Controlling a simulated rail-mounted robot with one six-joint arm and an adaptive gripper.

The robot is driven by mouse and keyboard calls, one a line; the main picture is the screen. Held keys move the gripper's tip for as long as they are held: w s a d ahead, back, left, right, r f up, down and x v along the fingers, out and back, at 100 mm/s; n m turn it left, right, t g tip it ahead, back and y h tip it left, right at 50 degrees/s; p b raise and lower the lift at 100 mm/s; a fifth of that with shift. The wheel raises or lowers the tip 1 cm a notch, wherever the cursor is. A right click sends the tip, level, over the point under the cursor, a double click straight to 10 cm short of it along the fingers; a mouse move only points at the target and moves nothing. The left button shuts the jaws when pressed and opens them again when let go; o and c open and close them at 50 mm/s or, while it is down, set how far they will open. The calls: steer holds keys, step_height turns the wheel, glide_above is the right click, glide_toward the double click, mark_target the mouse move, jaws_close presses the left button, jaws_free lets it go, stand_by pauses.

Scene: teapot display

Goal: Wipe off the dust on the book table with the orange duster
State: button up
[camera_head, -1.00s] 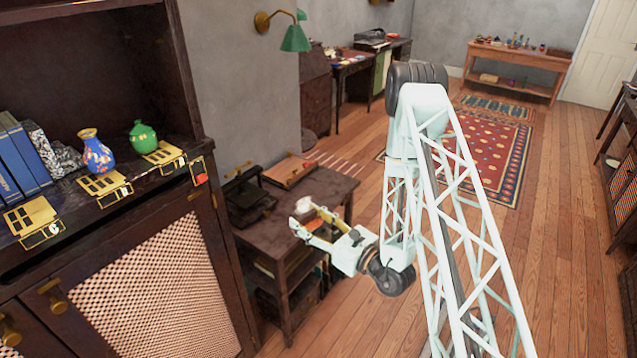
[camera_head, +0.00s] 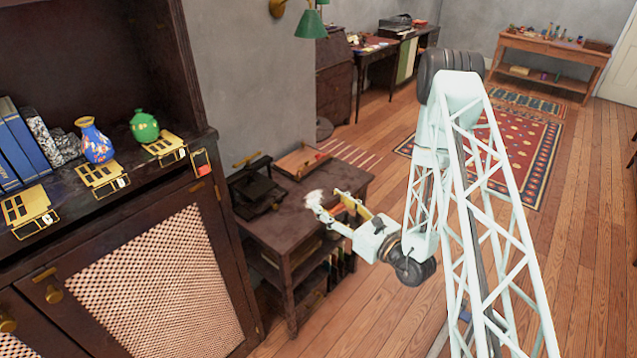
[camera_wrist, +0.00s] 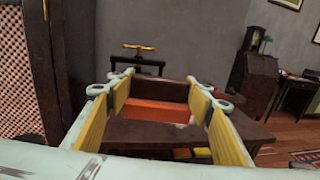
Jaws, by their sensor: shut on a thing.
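The book table (camera_head: 300,230) is a dark wooden stand with a shelf below, beside the wall. A white dust patch (camera_head: 315,198) lies on its top, just left of my fingertips. My gripper (camera_head: 340,204) is over the right part of the tabletop, its yellow-padded fingers spread around a block. In the wrist view, the orange duster (camera_wrist: 152,111), with a dark brown upper part, sits between the fingers (camera_wrist: 160,88). A small pale patch shows at its lower right edge. I cannot tell whether the duster touches the tabletop.
A black device (camera_head: 254,187) and a flat wooden box (camera_head: 302,160) stand at the table's back. A dark cabinet (camera_head: 220,230) with vases and books is to the left. The wooden floor (camera_head: 380,315) at the front right is clear.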

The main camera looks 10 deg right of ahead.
steer(key=shift+w, duration=0.1)
steer(key=shift+w+f+b, duration=0.35)
steer(key=shift+w+f, duration=0.05)
steer(key=shift+w, duration=0.1)
steer(key=w+f+n+y+b, duration=0.1)
steer(key=w+f+b, duration=0.1)
steer(key=w, duration=0.7)
steer(key=w+f+g+y+b, duration=0.1)
steer(key=w+f+b, duration=0.2)
steer(key=w, duration=0.6)
steer(key=shift+f+n+g+b, duration=0.15)
steer(key=shift+n+g+b, duration=0.2)
steer(key=shift+b, duration=0.85)
steer(key=shift+f, duration=0.15)
steer(key=shift+f+b, duration=0.45)
steer(key=shift+f, duration=0.95)
steer(key=shift+s, duration=0.1)
